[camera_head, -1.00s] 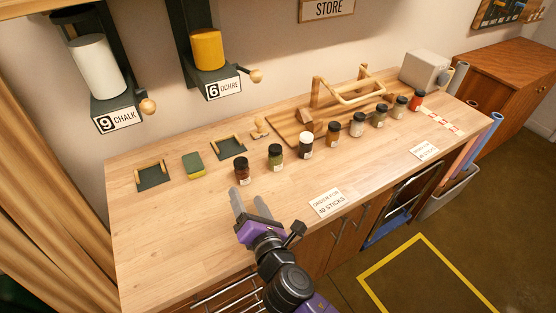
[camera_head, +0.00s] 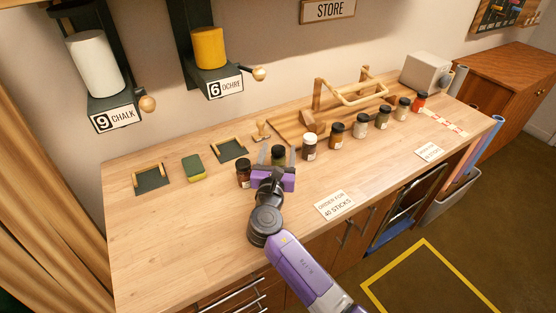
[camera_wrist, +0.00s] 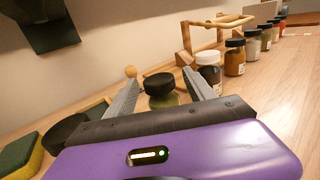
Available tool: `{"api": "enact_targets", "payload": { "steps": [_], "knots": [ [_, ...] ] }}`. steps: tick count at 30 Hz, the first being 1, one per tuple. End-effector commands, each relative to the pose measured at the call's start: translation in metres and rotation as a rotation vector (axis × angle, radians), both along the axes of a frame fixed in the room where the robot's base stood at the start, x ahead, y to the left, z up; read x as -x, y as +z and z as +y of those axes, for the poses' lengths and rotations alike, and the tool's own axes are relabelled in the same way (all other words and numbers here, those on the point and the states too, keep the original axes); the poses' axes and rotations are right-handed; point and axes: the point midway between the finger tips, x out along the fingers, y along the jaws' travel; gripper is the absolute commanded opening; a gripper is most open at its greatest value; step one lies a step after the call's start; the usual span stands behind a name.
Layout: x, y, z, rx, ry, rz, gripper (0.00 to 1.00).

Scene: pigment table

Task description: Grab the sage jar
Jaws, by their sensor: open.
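A green jar with a black lid (camera_head: 278,153) stands upright on the wooden table, in the row of jars. Its green body also shows in the wrist view (camera_wrist: 164,100). My gripper (camera_head: 277,158) is open, with one finger on each side of this jar. In the wrist view (camera_wrist: 160,88) gaps show between the jar and both fingers. The jar's lower part is hidden behind my gripper. Another greenish jar (camera_head: 383,119) stands farther right in the row. No label naming sage is readable, so I cannot tell for certain which jar is sage.
A dark red-brown jar (camera_head: 243,173) stands close left of my gripper, and a jar with dark contents and a white label (camera_head: 309,148) close right. More jars continue right. A wooden rack (camera_head: 352,92) stands behind them. The table's front left (camera_head: 175,240) is clear.

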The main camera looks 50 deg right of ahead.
Motion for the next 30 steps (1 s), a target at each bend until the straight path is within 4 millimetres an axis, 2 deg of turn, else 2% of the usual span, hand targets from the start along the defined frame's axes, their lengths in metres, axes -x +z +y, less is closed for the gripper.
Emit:
{"api": "enact_targets", "payload": {
  "steps": [1, 6, 15, 24, 30],
  "knots": [
    [-0.005, 0.003, -0.008, 0.001, -0.003, 0.001, 0.63],
    [-0.016, 0.002, -0.022, 0.000, 0.000, -0.001, 0.63],
    [-0.018, 0.001, -0.024, -0.001, 0.001, -0.002, 0.61],
    [-0.018, 0.001, -0.024, -0.001, 0.001, -0.002, 0.02],
    [-0.018, 0.001, -0.024, -0.001, 0.001, -0.002, 0.00]
  ]
}}
